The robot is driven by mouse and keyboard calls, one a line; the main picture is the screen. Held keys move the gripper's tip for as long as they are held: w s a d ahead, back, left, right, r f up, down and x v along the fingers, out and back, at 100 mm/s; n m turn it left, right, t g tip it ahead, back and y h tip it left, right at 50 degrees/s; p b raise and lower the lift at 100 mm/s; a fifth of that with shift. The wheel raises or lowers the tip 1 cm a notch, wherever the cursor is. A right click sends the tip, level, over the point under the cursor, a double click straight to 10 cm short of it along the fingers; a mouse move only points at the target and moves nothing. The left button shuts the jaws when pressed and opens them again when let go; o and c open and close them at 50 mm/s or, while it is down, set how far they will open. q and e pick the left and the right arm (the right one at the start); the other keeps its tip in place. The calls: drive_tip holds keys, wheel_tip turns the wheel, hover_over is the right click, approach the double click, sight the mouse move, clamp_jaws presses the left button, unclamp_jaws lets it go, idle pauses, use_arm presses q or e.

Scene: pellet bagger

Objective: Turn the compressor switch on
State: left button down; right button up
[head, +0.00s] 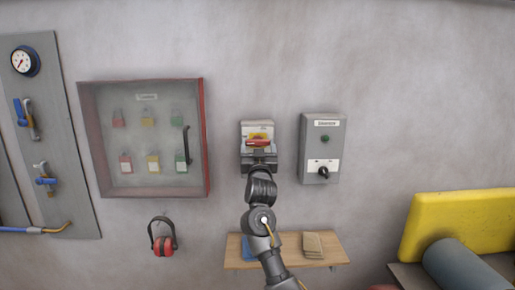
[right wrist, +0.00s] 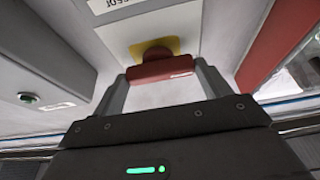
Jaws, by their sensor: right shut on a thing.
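A grey switch box (head: 258,128) with a yellow plate and a red handle (head: 258,142) is mounted on the wall in the middle of the head view. My right gripper (head: 259,153) is at the front of this box. In the right wrist view the red handle (right wrist: 160,70) lies crosswise between the two fingers, which are shut on it. The yellow plate (right wrist: 146,47) shows behind the handle. The box's label shows only in part and upside down in the wrist view. My left gripper is not in view.
A grey control box (head: 323,150) with a green button and black knob hangs close to the right. A red-framed padlock cabinet (head: 206,140) hangs to the left. Below are a small wooden shelf (head: 290,250) and red ear defenders (head: 163,240).

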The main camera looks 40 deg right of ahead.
drive_tip(key=shift+m+g, duration=0.3)
drive_tip(key=shift+m, duration=0.2)
drive_tip(key=m+g+h, duration=0.1)
drive_tip(key=m, duration=0.1)
drive_tip(key=m+g+h+b, duration=0.1)
drive_tip(key=m, duration=0.2)
drive_tip(key=shift+w+a+m, duration=0.1)
drive_tip(key=shift+a+m, duration=0.1)
drive_tip(key=shift+m, duration=0.1)
drive_tip(key=m+g, duration=0.1)
drive_tip(key=m, duration=0.2)
drive_tip(key=m+g+h+b, duration=0.1)
drive_tip(key=m, duration=0.2)
drive_tip(key=shift+w+a+g, duration=0.1)
drive_tip(key=shift+g, duration=0.2)
drive_tip(key=m+g+b, duration=0.1)
drive_tip(key=m+g, duration=0.1)
drive_tip(key=m, duration=0.3)
drive_tip(key=shift+r, duration=0.2)
drive_tip(key=shift+r+m+g+y+b, duration=0.1)
drive_tip(key=shift+m+g+y+b, duration=0.3)
drive_tip(key=shift+m, duration=0.8)
drive_tip(key=shift+r+m+g+y+b, duration=0.15)
drive_tip(key=shift+m+g, duration=0.35)
drive_tip(key=shift+m, duration=0.7)
drive_tip(key=shift+f, duration=0.1)
drive_tip(key=o, duration=1)
